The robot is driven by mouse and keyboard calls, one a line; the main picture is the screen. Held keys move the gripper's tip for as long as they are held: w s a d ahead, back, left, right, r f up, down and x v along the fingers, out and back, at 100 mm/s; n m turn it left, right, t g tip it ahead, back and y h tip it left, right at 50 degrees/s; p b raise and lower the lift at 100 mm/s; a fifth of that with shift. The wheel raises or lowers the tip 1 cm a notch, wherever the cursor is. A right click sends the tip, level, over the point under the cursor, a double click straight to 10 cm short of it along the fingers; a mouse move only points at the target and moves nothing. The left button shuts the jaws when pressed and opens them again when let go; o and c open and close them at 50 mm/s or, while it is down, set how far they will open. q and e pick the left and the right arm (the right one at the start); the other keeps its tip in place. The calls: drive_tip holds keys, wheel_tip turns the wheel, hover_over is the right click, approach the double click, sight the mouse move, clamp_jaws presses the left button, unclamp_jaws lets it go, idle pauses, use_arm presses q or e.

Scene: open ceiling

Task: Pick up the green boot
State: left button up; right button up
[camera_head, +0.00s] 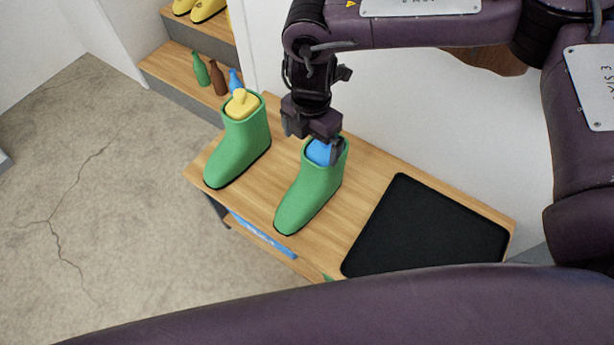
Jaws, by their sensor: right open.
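Two green boots stand upright on a wooden bench. The left green boot (238,150) has a yellow object (241,105) in its opening. The right green boot (308,195) has a blue object (319,152) in its opening. My right gripper (334,153) points down at the top of the right boot, its fingers at the boot's opening. It is open; whether a finger touches the boot or the blue object I cannot tell. The gripper hides part of the boot's rim. My left gripper is not in view.
A black mat (427,228) lies on the right part of the bench (365,185). A stepped shelf at the back left holds small green, brown and blue bottles (218,76) and yellow shoes (207,9). A white wall stands behind the bench. Cracked floor (100,190) lies open at left.

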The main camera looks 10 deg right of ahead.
sight(311, 162)
wheel_tip(311, 162, down, 7)
drive_tip(key=shift+s+d+f, duration=0.1)
drive_tip(key=shift+s+f, duration=0.05)
drive_tip(key=shift+c, duration=0.3)
drive_tip(key=c, duration=1.4)
